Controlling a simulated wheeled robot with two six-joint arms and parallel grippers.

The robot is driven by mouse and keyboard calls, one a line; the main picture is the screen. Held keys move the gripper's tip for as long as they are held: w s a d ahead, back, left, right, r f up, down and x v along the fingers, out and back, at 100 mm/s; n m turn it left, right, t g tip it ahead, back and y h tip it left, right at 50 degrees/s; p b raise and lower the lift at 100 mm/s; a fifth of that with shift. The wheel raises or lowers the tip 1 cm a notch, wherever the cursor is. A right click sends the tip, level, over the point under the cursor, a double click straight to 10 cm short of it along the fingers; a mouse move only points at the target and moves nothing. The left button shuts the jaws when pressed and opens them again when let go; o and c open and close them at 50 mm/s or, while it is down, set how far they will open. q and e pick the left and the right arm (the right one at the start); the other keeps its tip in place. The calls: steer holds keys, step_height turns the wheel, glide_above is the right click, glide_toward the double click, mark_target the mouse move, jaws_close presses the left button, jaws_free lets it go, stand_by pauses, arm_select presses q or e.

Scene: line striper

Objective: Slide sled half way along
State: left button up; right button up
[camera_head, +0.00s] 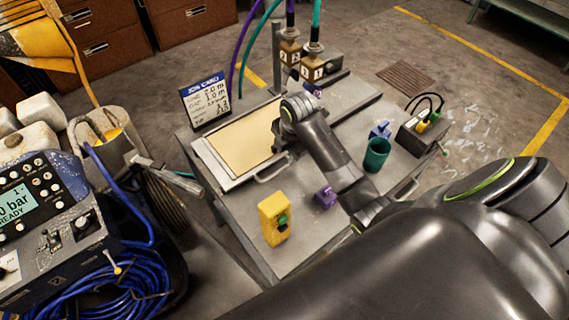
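I cannot surely tell which thing is the sled. A flat metal tray (208,160) with a tan sheet (243,139) lies on the grey work table (305,252), with a bar handle (272,173) at its near edge. My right arm reaches in from the lower right over the table. Its wrist end is at the tray's right side and covers part of it. The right gripper's fingers are hidden behind the wrist, so its opening and any hold do not show. A small purple part (312,90) shows just beyond the wrist. My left gripper is not in view.
On the table are a yellow device (273,219), a purple block (325,198), a green cup (376,155), a dark box with cables (419,135) and a job card (205,98). Two numbered hose fittings (313,66) stand behind. A control panel (45,215) fills the left.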

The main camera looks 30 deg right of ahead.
mark_target(284, 167)
steer(key=f, duration=0.2)
steer(key=w+f, duration=0.1)
steer(key=f, duration=0.4)
steer(key=shift+w+a+f, duration=0.1)
steer(key=shift+w+f, duration=0.1)
steer(key=shift+f, duration=0.05)
jaws_close()
